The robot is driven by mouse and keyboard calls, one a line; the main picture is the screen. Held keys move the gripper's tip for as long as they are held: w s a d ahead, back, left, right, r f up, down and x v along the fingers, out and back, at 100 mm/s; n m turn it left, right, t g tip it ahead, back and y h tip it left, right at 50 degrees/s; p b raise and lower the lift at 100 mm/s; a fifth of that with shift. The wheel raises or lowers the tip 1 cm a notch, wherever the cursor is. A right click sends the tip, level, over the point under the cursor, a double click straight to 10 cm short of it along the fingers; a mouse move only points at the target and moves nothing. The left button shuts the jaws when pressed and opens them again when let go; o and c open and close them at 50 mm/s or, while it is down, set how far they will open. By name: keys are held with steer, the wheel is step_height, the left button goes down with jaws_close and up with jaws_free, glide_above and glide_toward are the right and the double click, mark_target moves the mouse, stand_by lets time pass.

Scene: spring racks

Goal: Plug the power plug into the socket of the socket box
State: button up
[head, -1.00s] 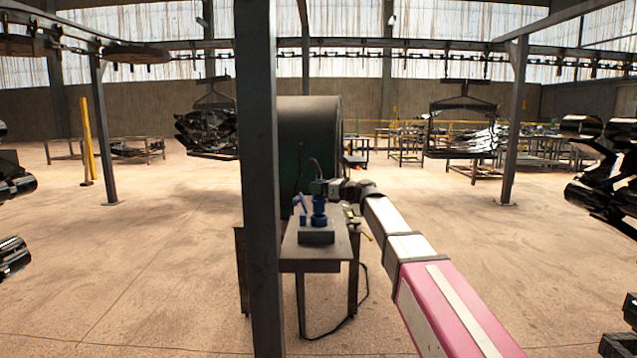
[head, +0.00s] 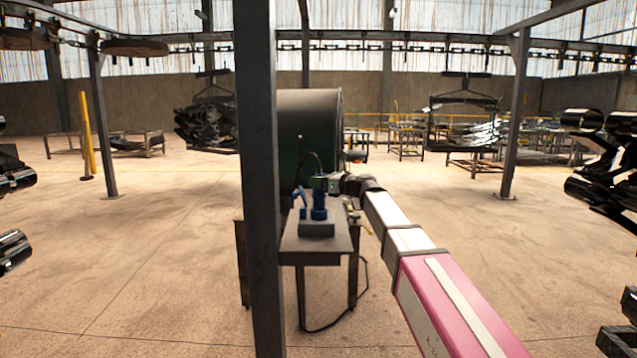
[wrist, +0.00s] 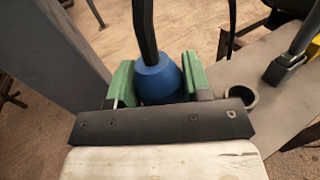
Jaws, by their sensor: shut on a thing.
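The blue power plug (wrist: 160,78) is between the green fingers of my gripper (wrist: 159,82) in the wrist view, with its black cable (wrist: 145,28) running up from it. The fingers are shut on it. In the head view my gripper (head: 321,184) is small, directly above blue parts on the grey socket box (head: 316,230). A blue upright round part (head: 319,212), which looks like the socket, stands on the box. I cannot tell whether the plug touches it. The plug's front end is hidden in the wrist view.
The box stands on a grey metal table (head: 305,258). A blue lever-like part (head: 300,197) stands left of the socket. A dark post (head: 262,180) rises close by on the left. A large dark green drum (head: 310,125) is behind. Open floor lies on both sides.

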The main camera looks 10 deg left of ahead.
mark_target(319, 193)
steer(key=shift+f, duration=2.25)
stand_by(0.6)
steer(key=o, duration=1.1)
steer(key=shift+c, duration=0.2)
steer(key=v, duration=1.1)
steer(key=shift+s, duration=0.1)
